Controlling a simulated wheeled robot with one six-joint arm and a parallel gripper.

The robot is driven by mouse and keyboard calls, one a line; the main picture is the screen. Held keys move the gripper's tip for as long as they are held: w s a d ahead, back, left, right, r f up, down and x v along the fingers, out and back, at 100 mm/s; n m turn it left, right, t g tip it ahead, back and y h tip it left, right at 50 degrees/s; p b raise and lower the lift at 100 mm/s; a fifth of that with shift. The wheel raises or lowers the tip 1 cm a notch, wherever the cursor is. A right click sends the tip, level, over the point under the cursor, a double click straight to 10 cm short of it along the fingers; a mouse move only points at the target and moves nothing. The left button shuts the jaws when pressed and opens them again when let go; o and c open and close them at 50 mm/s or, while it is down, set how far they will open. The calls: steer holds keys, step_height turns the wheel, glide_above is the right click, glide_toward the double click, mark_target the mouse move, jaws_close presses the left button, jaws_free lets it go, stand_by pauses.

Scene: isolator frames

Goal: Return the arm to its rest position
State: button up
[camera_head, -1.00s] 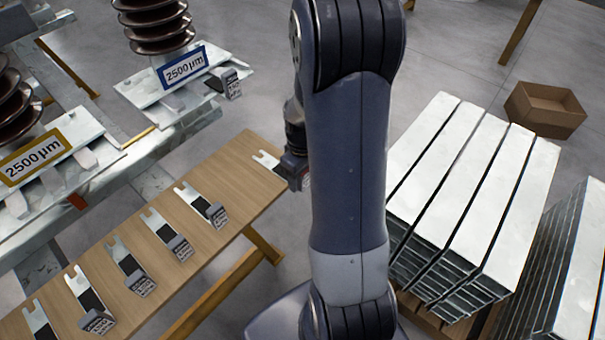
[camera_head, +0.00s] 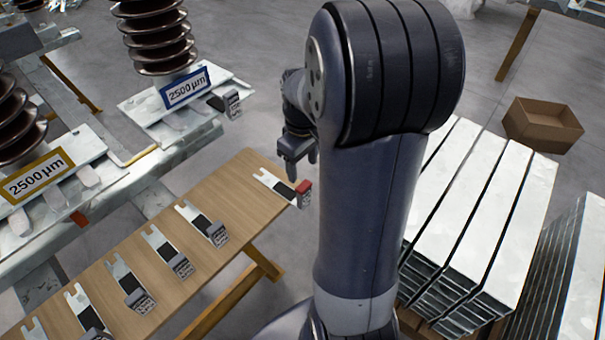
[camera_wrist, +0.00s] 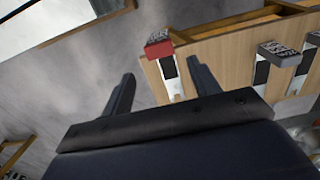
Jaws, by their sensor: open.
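My gripper (camera_head: 301,160) is small in the head view, partly behind my arm, above the far end of the wooden table. In the wrist view my gripper (camera_wrist: 160,85) shows two dark fingers spread apart with nothing between them. A shim plate with a red-topped tag (camera_head: 276,186) lies on the table's far end, below and apart from the gripper. It also shows in the wrist view (camera_wrist: 170,68), beyond the fingers. My arm stands upright across the middle of the head view and hides what is behind it.
Several tagged shim plates lie in a row on the wooden table (camera_head: 240,167). Insulators on steel bases with "2500 µm" signs (camera_head: 186,89) stand at the left. Stacked metal plates (camera_head: 490,205) and a cardboard box (camera_head: 543,125) are at the right. Bare floor shows behind.

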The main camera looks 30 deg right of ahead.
mark_target(303, 187)
steer(key=shift+r, duration=0.35)
step_height(303, 187, down, 12)
steer(key=shift+f+b, duration=0.1)
steer(key=shift+b, duration=0.35)
steer(key=shift+r, duration=1.6)
